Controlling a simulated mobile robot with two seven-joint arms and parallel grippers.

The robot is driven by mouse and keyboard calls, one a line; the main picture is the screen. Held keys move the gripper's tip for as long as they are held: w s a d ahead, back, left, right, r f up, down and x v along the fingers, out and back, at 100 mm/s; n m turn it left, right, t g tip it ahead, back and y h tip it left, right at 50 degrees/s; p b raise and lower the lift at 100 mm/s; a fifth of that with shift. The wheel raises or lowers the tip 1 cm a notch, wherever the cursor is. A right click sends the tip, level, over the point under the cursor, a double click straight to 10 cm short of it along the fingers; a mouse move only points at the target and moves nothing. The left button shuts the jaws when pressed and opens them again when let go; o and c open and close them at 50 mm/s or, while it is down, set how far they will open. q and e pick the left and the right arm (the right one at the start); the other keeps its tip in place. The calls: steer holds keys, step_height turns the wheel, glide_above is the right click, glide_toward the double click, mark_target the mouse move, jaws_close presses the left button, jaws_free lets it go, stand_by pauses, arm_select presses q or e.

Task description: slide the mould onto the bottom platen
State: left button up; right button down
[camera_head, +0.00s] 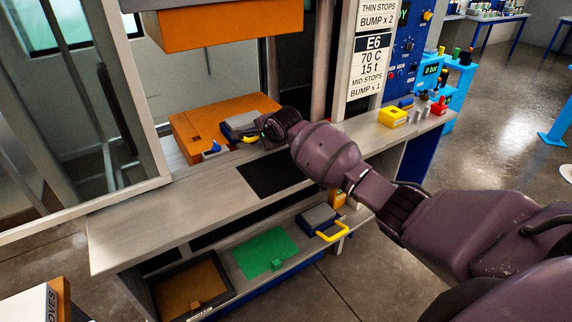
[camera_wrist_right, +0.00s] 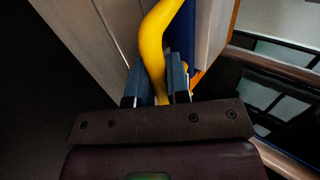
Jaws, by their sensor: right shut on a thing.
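The mould (camera_head: 238,121) is a flat grey-blue block with a yellow handle (camera_head: 250,139), and sits at the front right part of the orange bottom platen (camera_head: 185,130). Orange surface shows to its left and behind it. How far it rests on the platen is partly hidden by my arm. My right gripper (camera_head: 258,137) is at the mould's front. In the wrist view its two blue-grey fingers (camera_wrist_right: 160,82) are shut on the yellow handle (camera_wrist_right: 155,45). My left gripper is not in view.
The orange upper platen (camera_head: 215,30) hangs above with a wide gap. A small blue-and-white piece (camera_head: 212,152) lies at the platen's front edge. A dark mat (camera_head: 265,178) lies on the grey bench (camera_head: 150,222). Another yellow-handled block (camera_head: 318,217) and a green plate (camera_head: 265,252) are below.

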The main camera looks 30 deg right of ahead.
steer(key=shift+w+a+b, duration=0.2)
steer(key=shift+w+b, duration=0.45)
steer(key=shift+w, duration=0.75)
steer(key=shift+w+b, duration=0.35)
steer(key=shift+w, duration=0.3)
steer(key=shift+r+p, duration=0.1)
steer(key=shift+p, duration=0.2)
steer(key=shift+w, duration=0.1)
steer(key=c, duration=1)
jaws_free()
